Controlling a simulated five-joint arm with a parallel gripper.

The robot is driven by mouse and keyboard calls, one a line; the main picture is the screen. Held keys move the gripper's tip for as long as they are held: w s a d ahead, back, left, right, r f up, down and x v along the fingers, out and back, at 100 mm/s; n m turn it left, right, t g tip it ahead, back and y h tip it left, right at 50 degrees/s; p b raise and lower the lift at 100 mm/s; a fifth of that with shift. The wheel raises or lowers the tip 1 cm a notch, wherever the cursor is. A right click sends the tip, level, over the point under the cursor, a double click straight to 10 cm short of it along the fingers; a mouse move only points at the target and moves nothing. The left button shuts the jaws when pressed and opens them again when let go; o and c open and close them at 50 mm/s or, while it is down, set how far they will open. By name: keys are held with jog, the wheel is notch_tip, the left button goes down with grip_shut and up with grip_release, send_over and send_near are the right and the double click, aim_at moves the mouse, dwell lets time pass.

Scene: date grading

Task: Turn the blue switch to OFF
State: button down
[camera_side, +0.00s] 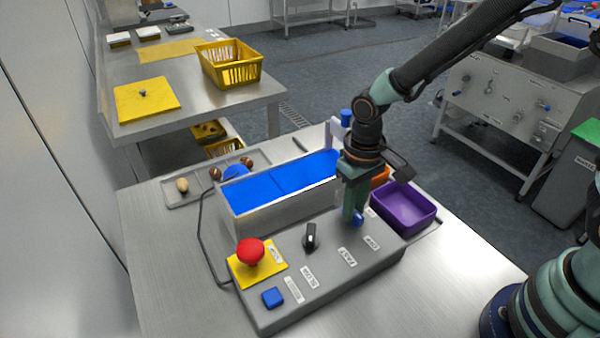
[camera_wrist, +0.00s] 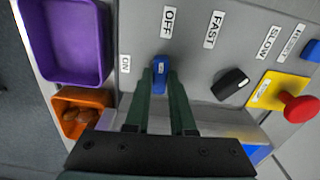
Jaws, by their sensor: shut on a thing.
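The blue switch (camera_wrist: 161,67) is on the grey control panel (camera_wrist: 195,55), between my fingertips. In the wrist view its long side runs up and down, and its upper end faces the OFF label (camera_wrist: 168,22). The ON label (camera_wrist: 125,63) lies to its left. My gripper (camera_wrist: 160,75) is shut on the blue switch from both sides. In the side view my gripper (camera_side: 352,215) reaches straight down to the panel, and the blue switch (camera_side: 359,218) shows only in part beside the fingers.
A black knob (camera_side: 311,237), a red mushroom button (camera_side: 250,251) on a yellow plate and a blue button (camera_side: 272,297) share the panel. A blue conveyor belt (camera_side: 280,182) runs behind it. A purple bin (camera_side: 404,209) and an orange bin (camera_wrist: 82,97) with brown dates stand close by.

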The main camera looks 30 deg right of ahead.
jog(key=shift+m, duration=0.5)
jog(key=c, duration=0.8)
grip_release()
jog(key=shift+o, duration=0.2)
jog(key=shift+r, duration=0.1)
notch_tip(320, 180, up, 12)
